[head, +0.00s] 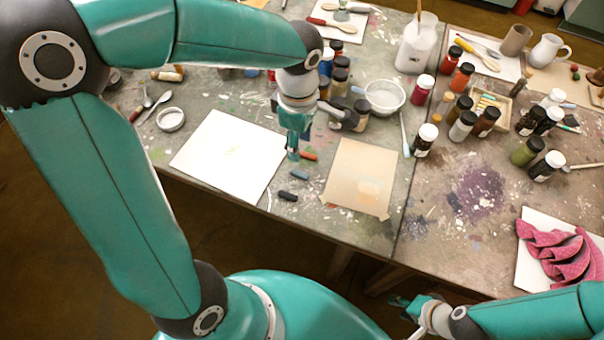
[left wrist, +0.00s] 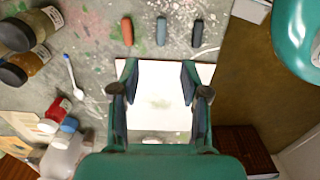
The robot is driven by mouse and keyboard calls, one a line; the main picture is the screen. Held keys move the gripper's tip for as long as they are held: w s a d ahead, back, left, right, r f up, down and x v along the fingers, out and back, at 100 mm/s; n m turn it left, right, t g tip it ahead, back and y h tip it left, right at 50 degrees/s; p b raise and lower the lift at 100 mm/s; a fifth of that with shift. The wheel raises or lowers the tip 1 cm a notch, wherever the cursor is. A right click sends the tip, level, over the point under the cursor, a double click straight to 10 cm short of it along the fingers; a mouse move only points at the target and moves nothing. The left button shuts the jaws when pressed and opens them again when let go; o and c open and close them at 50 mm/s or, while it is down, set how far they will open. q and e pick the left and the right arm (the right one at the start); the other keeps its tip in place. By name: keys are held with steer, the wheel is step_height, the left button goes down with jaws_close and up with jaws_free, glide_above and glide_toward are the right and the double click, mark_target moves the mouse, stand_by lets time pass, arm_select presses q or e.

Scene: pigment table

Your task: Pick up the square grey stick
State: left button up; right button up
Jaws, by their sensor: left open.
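Three short sticks lie in a row on the table. The dark grey stick (head: 288,196) is nearest the front edge and shows at the right of the row in the left wrist view (left wrist: 198,32). A blue-grey stick (head: 299,174) is in the middle, also in the left wrist view (left wrist: 161,30). An orange-red stick (head: 308,156) is farthest back. I cannot tell which cross-sections are square. My left gripper (head: 293,152) is open and empty, pointing down above the table beside the orange-red stick. My right gripper (head: 418,306) is low, off the table's front; its jaws are unclear.
A white sheet (head: 225,155) lies left of the sticks and a tan taped sheet (head: 352,180) right of them. A white bowl (head: 385,97) and several paint bottles stand behind. The table's front edge runs close to the dark grey stick.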

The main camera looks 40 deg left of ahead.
arm_select(q)
glide_above(300, 173)
step_height(300, 173, down, 5)
steer(key=shift+a, duration=0.15)
steer(key=shift+f, duration=3.05)
steer(key=c, duration=0.8)
